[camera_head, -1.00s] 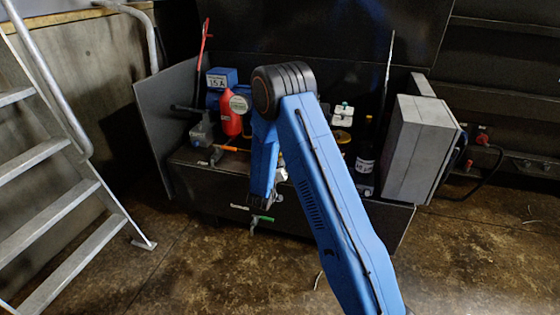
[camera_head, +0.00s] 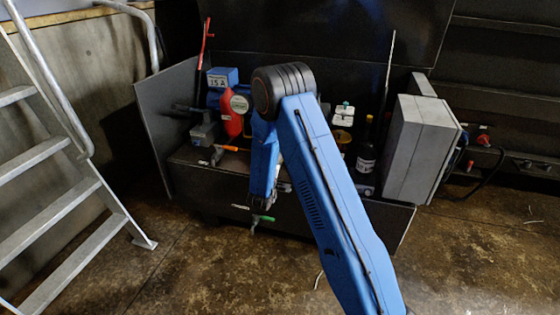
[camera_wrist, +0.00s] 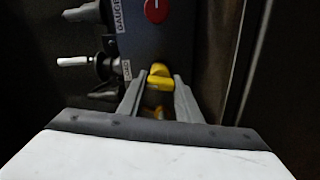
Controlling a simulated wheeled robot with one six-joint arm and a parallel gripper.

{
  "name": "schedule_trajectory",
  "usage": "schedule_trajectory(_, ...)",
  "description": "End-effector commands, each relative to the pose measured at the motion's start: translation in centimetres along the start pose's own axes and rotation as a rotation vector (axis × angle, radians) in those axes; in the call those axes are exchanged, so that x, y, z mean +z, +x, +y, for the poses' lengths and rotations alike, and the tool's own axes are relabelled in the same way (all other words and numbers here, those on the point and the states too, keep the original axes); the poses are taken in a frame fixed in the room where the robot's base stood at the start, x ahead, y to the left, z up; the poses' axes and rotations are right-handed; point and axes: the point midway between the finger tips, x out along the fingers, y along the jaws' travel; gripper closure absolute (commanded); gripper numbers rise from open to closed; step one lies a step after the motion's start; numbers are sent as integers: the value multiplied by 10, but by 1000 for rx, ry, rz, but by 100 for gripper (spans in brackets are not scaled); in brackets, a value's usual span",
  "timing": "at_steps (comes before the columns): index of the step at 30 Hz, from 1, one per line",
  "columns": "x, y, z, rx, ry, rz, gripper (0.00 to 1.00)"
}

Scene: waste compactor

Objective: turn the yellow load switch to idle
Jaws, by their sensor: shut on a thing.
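The yellow load switch (camera_wrist: 159,71) shows in the wrist view, on a dark panel in the upper middle. My gripper (camera_wrist: 160,84) reaches up to it, with one grey finger on each side, and is shut on the switch. More yellow shows lower down between the fingers. A small label, too small to read surely, sits left of the switch. The switch's pointing direction is hard to tell. In the head view my blue arm (camera_head: 318,185) bends down over the front of the dark unit, and the switch is hidden there.
In the wrist view a red knob (camera_wrist: 156,10) sits above the switch, and a valve with a white handle (camera_wrist: 74,61) is at left.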

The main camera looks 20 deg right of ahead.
Motion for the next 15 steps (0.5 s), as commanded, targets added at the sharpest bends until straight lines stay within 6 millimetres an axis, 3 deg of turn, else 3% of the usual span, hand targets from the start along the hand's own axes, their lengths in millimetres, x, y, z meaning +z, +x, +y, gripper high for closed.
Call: schedule_trajectory(15,-1,-1,-2,-2,-202,2,91)
